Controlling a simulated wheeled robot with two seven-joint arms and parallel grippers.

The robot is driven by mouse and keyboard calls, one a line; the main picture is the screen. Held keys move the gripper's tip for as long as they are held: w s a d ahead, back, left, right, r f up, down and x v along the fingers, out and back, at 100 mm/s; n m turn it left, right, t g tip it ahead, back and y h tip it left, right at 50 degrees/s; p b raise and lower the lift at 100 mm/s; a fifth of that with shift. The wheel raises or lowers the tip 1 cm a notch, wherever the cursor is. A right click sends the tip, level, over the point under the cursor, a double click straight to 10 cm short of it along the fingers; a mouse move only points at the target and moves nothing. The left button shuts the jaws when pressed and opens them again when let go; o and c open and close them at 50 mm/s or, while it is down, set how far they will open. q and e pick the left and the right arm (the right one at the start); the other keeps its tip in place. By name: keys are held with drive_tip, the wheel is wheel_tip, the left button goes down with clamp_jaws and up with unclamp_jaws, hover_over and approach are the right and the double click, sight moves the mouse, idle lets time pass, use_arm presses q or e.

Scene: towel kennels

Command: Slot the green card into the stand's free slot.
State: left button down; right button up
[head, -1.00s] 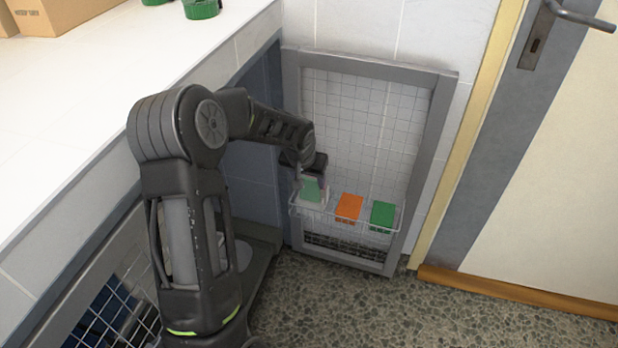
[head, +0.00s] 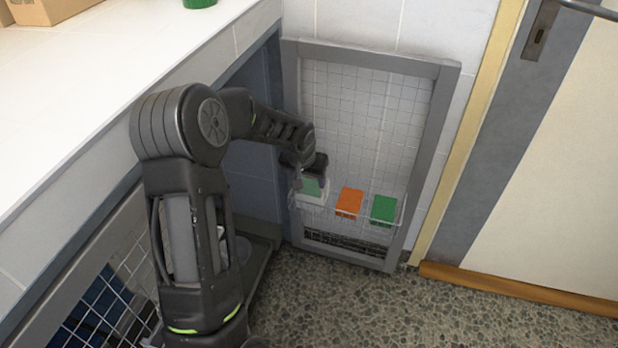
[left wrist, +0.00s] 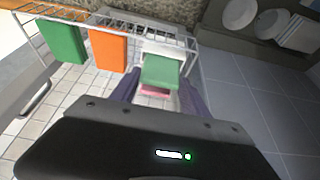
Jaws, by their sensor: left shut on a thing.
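The pale green card (head: 312,187) is at the white stand (head: 313,199) in the wire basket, at the basket's left end in the head view. My left gripper (head: 311,174) is shut on the card from above. In the left wrist view the card (left wrist: 160,71) covers part of the stand (left wrist: 163,48), between my left gripper's purple fingers (left wrist: 158,88). A small pink strip (left wrist: 155,90) shows below the card; I cannot tell what it belongs to. The slots are hidden, so I cannot tell whether the card's lower edge is in one. My right gripper is not in view.
The wire basket (head: 362,221) hangs on a grey-framed mesh door (head: 445,115). It also holds an orange box (head: 349,202) and a dark green box (head: 383,209), right of the stand. A white counter (head: 90,120) borders my left arm. The speckled floor (head: 350,305) is clear.

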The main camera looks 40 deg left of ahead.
use_arm(q)
drive_tip(key=shift+f+b, duration=0.4)
drive_tip(key=shift+f, duration=0.15)
drive_tip(key=shift+c, duration=2.3)
unclamp_jaws()
drive_tip(key=a+p+v, duration=0.1)
drive_tip(key=p+v, duration=0.1)
drive_tip(key=v, duration=0.5)
drive_tip(key=shift+d+r, duration=0.4)
drive_tip(key=shift+d, duration=0.15)
drive_tip(key=shift+s, duration=0.1)
